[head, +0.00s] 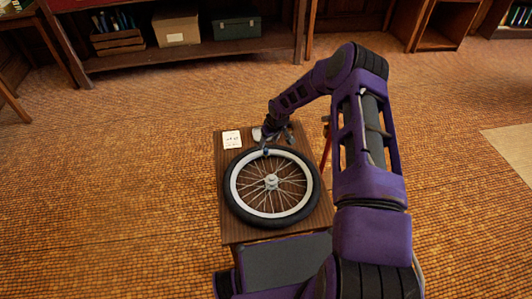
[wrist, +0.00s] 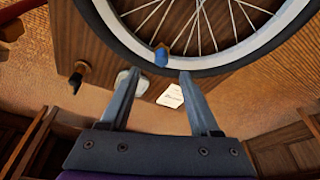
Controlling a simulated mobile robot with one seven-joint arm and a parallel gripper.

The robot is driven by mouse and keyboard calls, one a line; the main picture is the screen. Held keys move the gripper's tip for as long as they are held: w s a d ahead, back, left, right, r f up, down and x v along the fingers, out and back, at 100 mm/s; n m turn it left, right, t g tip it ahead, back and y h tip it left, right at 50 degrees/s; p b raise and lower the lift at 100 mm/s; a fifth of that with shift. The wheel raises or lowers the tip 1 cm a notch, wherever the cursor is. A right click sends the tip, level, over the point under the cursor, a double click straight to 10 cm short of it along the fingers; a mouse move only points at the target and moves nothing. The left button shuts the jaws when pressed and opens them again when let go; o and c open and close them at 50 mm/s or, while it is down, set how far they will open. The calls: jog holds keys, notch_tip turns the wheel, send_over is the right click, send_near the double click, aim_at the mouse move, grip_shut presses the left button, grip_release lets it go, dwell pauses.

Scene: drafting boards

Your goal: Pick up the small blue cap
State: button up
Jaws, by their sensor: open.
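The small blue cap (wrist: 161,57) sits at the rim of a spoked bicycle wheel (wrist: 104,12) in the wrist view, with a small tan end showing above it. In the head view, the cap is a small blue spot (head: 265,151) on the far part of the wheel (head: 232,194), which lies flat on a low wooden table. My gripper (wrist: 160,74) is open, its two fingers apart and empty. The cap appears between and just beyond the fingertips; I cannot tell the height gap. In the head view my gripper (head: 267,140) is small and partly hidden by my arm.
A white card (head: 232,139) lies at the table's (head: 229,228) far left corner. A pale object (wrist: 124,77) shows partly behind the left finger. A dark-handled item (wrist: 78,75) stands near the table edge. A shelf (head: 200,55) with boxes stands behind; open floor surrounds the table.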

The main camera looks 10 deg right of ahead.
aim_at(266, 150)
jog(key=b+x, duration=0.1)
jog(key=x, duration=0.4)
jog(key=shift+s+a+f, duration=0.1)
jog(key=shift+s+f, duration=0.05)
grip_shut()
